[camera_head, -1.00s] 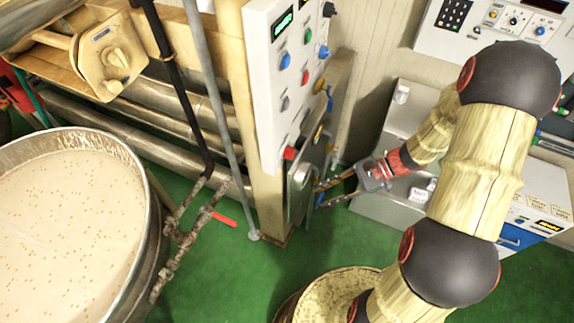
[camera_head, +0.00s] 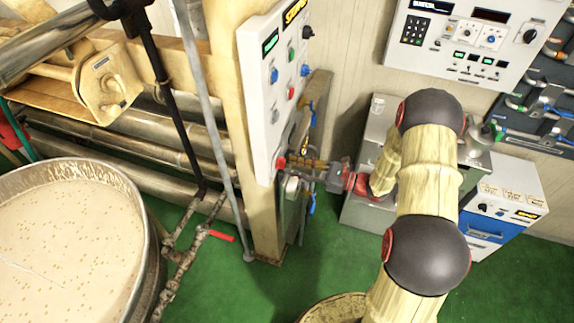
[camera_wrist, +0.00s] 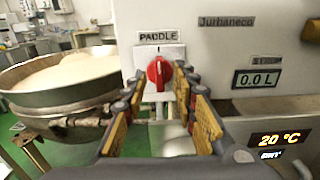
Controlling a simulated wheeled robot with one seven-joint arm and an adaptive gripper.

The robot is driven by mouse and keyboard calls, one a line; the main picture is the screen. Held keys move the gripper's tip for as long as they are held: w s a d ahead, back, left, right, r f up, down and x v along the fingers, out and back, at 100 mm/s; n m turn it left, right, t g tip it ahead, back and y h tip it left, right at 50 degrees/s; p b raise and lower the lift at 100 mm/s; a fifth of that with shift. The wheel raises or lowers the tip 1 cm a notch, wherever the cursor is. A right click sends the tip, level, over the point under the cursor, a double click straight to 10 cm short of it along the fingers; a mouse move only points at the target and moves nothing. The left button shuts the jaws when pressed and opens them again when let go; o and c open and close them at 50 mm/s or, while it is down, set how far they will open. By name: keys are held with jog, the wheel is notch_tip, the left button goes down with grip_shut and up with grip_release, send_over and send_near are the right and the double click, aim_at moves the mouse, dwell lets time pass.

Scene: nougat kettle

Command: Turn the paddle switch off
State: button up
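The paddle switch is a red rotary knob (camera_wrist: 159,72) on a white plate under a "PADDLE" label (camera_wrist: 158,36) in the wrist view. Its pointer ridge looks about upright. In the head view the red knob (camera_head: 281,162) is at the lower end of the white control panel (camera_head: 262,95). My gripper (camera_wrist: 159,80) is open, with one yellow-padded finger on each side of the knob in the picture. In the head view my gripper (camera_head: 291,163) points at the panel, its tips close to the knob. I cannot tell whether the fingers touch it.
A large kettle (camera_head: 150,240) of pale mix stands at the left. A "0.0 L" display (camera_wrist: 258,80) is right of the knob. A grey post (camera_head: 212,110) and pipes stand left of the panel.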

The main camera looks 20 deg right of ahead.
aim_at(282, 164)
jog(key=shift+x, duration=1.45)
jog(key=shift+c, duration=0.8)
grip_shut()
